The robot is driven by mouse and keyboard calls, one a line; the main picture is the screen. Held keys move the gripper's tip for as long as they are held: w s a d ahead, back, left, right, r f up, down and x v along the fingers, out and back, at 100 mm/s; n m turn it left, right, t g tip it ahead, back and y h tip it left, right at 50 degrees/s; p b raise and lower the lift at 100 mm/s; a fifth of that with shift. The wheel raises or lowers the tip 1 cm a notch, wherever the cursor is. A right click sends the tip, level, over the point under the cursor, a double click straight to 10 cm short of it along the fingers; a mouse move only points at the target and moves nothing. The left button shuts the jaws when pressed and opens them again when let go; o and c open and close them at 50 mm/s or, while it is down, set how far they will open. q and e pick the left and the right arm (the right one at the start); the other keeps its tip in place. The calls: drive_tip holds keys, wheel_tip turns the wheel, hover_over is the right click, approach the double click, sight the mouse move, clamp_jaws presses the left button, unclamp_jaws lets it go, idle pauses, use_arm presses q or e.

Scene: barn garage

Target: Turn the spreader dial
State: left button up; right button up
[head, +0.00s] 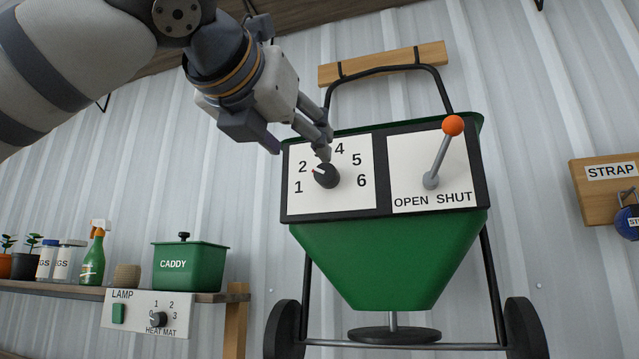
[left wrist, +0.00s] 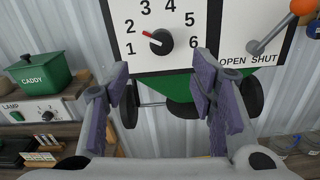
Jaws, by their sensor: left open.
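The spreader dial (head: 326,176) is a round black knob on a white panel numbered 1 to 6, on the green spreader (head: 385,255). Its pointer mark aims up-left, at about 2. The dial also shows in the left wrist view (left wrist: 158,42), with a red pointer mark, ahead of the gap between the fingers. My left gripper (head: 297,148) is open and empty, just above and left of the dial in the head view. In the left wrist view the padded fingers (left wrist: 163,80) are spread wide, with nothing between them. My right gripper is in neither view.
A lever with an orange knob (head: 453,126) stands right of the dial, leaning toward SHUT. A shelf (head: 60,288) at lower left holds the green caddy (head: 190,268), a spray bottle and pots. A strap board (head: 605,183) hangs at right.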

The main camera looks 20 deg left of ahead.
sight(324, 173)
use_arm(q)
drive_tip(key=w, duration=1)
drive_tip(key=shift+w+d+f, duration=0.1)
drive_tip(key=shift+w+d, duration=0.2)
drive_tip(key=shift+w, duration=0.05)
drive_tip(key=c, duration=1.1)
